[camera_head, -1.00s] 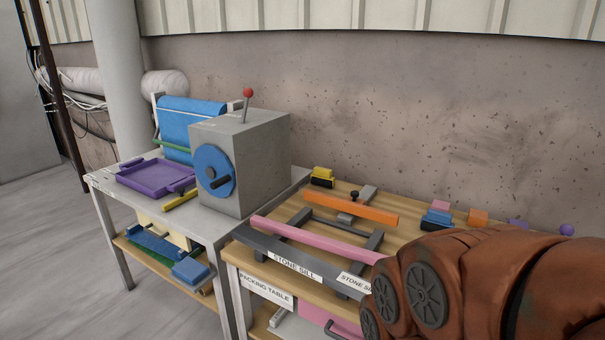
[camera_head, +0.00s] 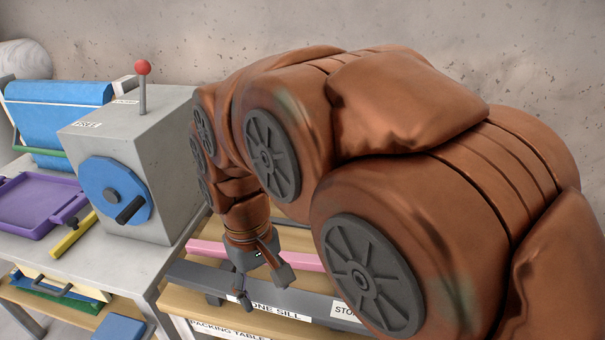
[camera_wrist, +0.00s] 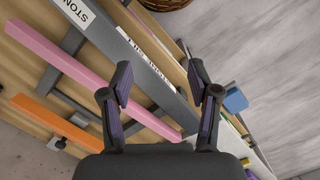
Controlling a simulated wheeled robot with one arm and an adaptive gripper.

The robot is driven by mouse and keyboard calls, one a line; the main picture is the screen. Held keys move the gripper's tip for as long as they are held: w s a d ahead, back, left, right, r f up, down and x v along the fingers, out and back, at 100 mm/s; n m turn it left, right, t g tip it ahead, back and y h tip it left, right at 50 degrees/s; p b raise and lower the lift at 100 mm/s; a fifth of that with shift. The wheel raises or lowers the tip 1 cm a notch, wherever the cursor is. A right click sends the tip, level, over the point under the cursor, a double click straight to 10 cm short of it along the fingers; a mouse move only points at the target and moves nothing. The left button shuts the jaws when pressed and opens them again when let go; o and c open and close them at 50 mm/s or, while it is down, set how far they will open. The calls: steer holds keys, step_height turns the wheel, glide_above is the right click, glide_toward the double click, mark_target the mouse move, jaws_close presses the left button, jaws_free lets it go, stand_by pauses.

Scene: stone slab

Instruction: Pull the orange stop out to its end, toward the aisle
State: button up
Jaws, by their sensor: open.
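The orange stop (camera_wrist: 50,116) is a flat orange bar on the wooden table top, at the lower left of the wrist view. A small grey block with a black knob (camera_wrist: 58,143) sits beside it. In the head view my arm hides the stop. The pink bar (camera_wrist: 75,62) lies between the stop and the dark grey stone sill (camera_wrist: 98,45). The pink bar also shows in the head view (camera_head: 206,248). My gripper (camera_wrist: 160,80) is open and empty, with its fingers above the sill. In the head view my gripper (camera_head: 265,290) points down near the sill's labelled front.
A grey box (camera_head: 168,155) with a blue dial and red-knobbed lever stands on the left table, beside a purple tray (camera_head: 40,202) and a yellow bar (camera_head: 72,238). A concrete wall is behind.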

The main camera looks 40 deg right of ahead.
steer(key=w+d+r+m, duration=0.1)
steer(key=w+d+r, duration=0.1)
steer(key=w+d, duration=0.8)
steer(key=w+d+r+m, duration=0.1)
steer(key=w+d+r, duration=0.1)
steer(key=w+d, duration=0.8)
steer(key=shift+n+t, duration=0.6)
steer(key=shift+t, duration=0.1)
steer(key=w+d+f, duration=0.2)
steer(key=w+d, duration=0.1)
steer(key=d, duration=0.3)
steer(key=w+d+f, duration=0.3)
steer(key=w+d, duration=0.1)
steer(key=d, duration=0.3)
steer(key=w+d+f+p, duration=0.1)
steer(key=w+d+f, duration=0.2)
steer(key=d, duration=0.3)
steer(key=shift+w+d+f, duration=0.1)
steer(key=shift+w+d, duration=0.05)
steer(key=shift+w, duration=0.1)
steer(key=shift+d+f, duration=0.5)
steer(key=shift+d, duration=0.15)
steer(key=shift+f+p, duration=1)
steer(key=shift+f, duration=2.8)
steer(key=shift+c, duration=0.2)
jaws_close()
